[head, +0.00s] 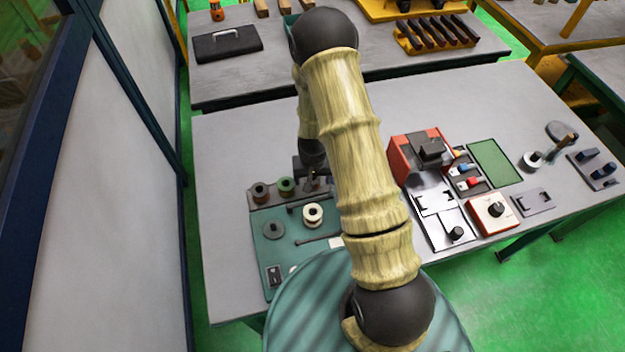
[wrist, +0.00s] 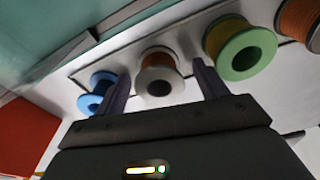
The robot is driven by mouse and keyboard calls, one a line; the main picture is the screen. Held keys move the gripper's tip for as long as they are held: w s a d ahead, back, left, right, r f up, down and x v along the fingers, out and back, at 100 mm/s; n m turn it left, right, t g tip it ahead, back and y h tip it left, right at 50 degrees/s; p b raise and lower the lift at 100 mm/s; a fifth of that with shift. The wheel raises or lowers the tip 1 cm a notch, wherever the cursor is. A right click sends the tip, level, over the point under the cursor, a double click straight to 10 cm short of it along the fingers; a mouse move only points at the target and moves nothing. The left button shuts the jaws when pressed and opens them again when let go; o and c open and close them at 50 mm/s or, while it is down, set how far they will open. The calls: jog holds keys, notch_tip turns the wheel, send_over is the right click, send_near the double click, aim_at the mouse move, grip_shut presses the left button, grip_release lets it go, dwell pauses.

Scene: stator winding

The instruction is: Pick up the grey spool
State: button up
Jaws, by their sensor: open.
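The grey spool (wrist: 158,86) has a pale grey flange, a dark centre hole and orange-brown winding. In the wrist view it stands on a pale rack strip between the blue and green spools. My gripper (wrist: 162,71) is open, with one dark finger on each side of the grey spool. I cannot tell whether either finger touches it. In the head view my gripper (head: 308,172) is at the right part of the spool rack, and my arm hides much of that end. A brownish spool shows just below it there.
The green spool (wrist: 241,54) is close beside the right finger, and the blue spool (wrist: 94,92) is close to the left one. A red machine (head: 402,158) stands to the right. The table's left side is bare.

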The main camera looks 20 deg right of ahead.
jog(key=shift+s+r, duration=0.15)
jog(key=c, duration=1.1)
jog(key=shift+w, duration=0.2)
notch_tip(320, 180, up, 10)
jog(key=shift+s+r+b, duration=0.1)
jog(key=shift+b, duration=0.9)
